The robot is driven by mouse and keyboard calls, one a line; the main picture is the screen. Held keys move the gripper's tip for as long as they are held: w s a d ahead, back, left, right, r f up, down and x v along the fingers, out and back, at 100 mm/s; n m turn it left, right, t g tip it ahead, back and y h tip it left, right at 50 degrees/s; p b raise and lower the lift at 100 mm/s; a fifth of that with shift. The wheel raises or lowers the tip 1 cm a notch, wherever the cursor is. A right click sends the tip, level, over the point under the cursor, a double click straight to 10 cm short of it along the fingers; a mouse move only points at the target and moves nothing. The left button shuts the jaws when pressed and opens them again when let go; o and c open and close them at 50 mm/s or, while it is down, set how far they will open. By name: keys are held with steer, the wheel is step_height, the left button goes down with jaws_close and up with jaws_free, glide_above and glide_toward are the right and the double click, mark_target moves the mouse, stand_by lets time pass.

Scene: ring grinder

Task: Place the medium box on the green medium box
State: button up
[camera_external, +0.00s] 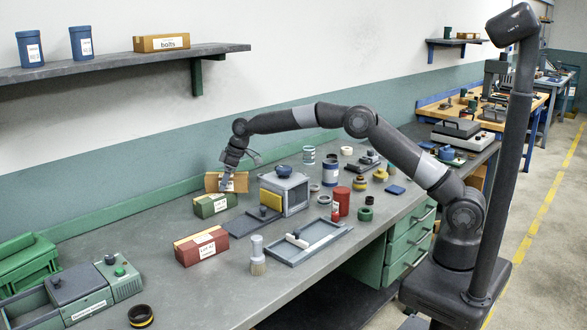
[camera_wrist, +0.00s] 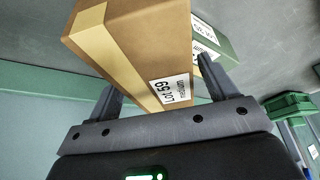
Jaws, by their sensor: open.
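The brown cardboard medium box (camera_external: 211,181) sits on the bench close to the wall. It fills the upper middle of the wrist view (camera_wrist: 140,45), with a "LOT 59" label and a pale tape strip. My gripper (camera_external: 228,184) is open at this box; in the wrist view one finger is on each side of it (camera_wrist: 160,78). Whether the fingers touch it I cannot tell. The green medium box (camera_external: 208,206) lies just in front of the brown box. It shows partly behind the right finger in the wrist view (camera_wrist: 222,47). Its top looks clear.
A red box (camera_external: 202,246) lies nearer the front. Green bins (camera_external: 25,262) stand at left. A shelf (camera_external: 120,62) hangs above.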

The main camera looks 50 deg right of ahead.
steer(key=v, duration=1.2)
steer(key=shift+f, duration=0.1)
steer(key=s+d+r+m+h, duration=0.1)
steer(key=s+d+r, duration=0.3)
steer(key=s+d, duration=0.25)
steer(key=s+d+r+m+t, duration=0.1)
steer(key=s+d+r+m, duration=0.1)
steer(key=s+d+r, duration=0.35)
steer(key=s+d+r+m+h, duration=0.1)
steer(key=s+d+r, duration=0.1)
steer(key=s+d, duration=0.6)
steer(key=s+d+f+m, duration=0.1)
steer(key=s+d+f, duration=0.2)
steer(key=s, duration=0.6)
steer(key=s+d+f+m+t, duration=0.1)
steer(key=s+d+f+m, duration=0.1)
steer(key=s, duration=0.7)
steer(key=s+d+f+m+h, duration=0.1)
steer(key=s+d+f, duration=0.3)
steer(key=s, duration=0.6)
steer(key=shift+m, duration=0.5)
